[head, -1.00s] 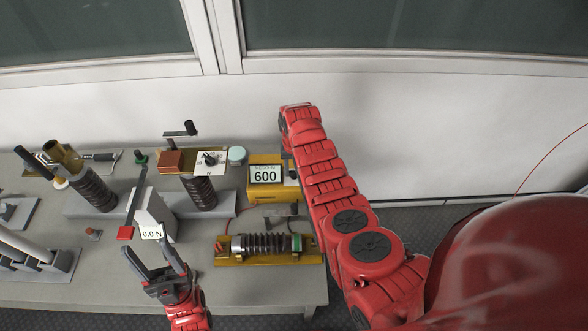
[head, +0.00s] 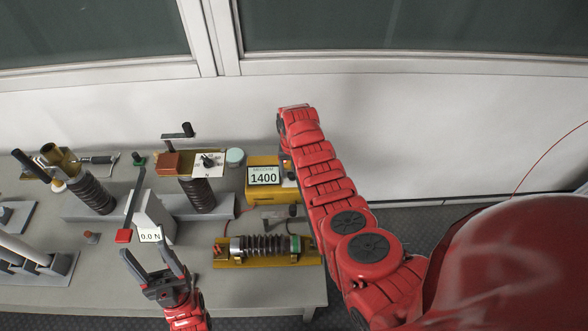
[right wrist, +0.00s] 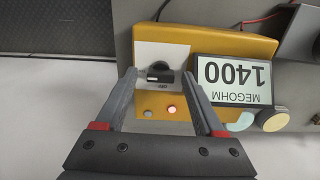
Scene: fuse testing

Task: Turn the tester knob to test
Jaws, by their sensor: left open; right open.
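The yellow tester (head: 262,196) stands at the table's right back, and its display (head: 264,175) reads 1400. The right wrist view shows the tester (right wrist: 180,32) upside down with its display (right wrist: 236,80) reading 1400 MEGOHM. A dark knob (right wrist: 160,76) sits on its pale panel (right wrist: 148,55). My right gripper (right wrist: 161,82) is open, one finger on each side of the knob; contact cannot be told. My left gripper (head: 150,254) is open and empty over the front of the table.
A ribbed fuse on a yellow base (head: 222,262) lies in front of the tester. A force gauge (head: 150,236) reading 0.0 N stands near my left gripper. Crank stands and ribbed posts (head: 198,195) fill the left and back. A lit red lamp (right wrist: 171,109) shows on the tester.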

